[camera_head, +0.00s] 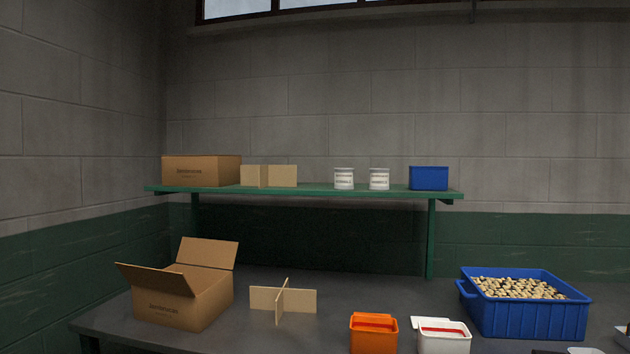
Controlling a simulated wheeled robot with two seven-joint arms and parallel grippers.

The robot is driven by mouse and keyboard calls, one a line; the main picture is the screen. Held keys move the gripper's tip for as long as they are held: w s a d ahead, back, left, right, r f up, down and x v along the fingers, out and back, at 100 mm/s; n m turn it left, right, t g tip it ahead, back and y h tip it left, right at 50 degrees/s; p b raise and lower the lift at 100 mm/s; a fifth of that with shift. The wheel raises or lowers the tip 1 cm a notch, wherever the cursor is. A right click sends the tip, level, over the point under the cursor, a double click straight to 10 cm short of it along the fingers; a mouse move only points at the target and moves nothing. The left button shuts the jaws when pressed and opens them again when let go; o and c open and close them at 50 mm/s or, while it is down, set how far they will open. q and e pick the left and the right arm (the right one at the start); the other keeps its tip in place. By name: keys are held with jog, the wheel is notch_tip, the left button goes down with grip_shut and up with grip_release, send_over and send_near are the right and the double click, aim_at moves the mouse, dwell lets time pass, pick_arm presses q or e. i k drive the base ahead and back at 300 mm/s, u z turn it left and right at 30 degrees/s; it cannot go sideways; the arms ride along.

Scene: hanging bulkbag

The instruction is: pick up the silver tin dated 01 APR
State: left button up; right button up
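I cannot make out a silver tin or a date reading 01 APR in the head view. Two white lidded tubs with small labels stand on the green shelf, a left tub (344,179) and a right tub (379,179); their text is too small to read. Neither of my grippers is in view.
The table holds an open cardboard box (170,308), a cardboard divider (300,300), an orange container (373,338), a white container (443,340) and a blue crate (520,318) of small pale pieces. The green shelf (320,188) also carries boxes. Objects at bottom right are cut off.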

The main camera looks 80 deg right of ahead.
aim_at(379, 178)
jog(key=i, duration=1.4)
jog(key=z, duration=4.3)
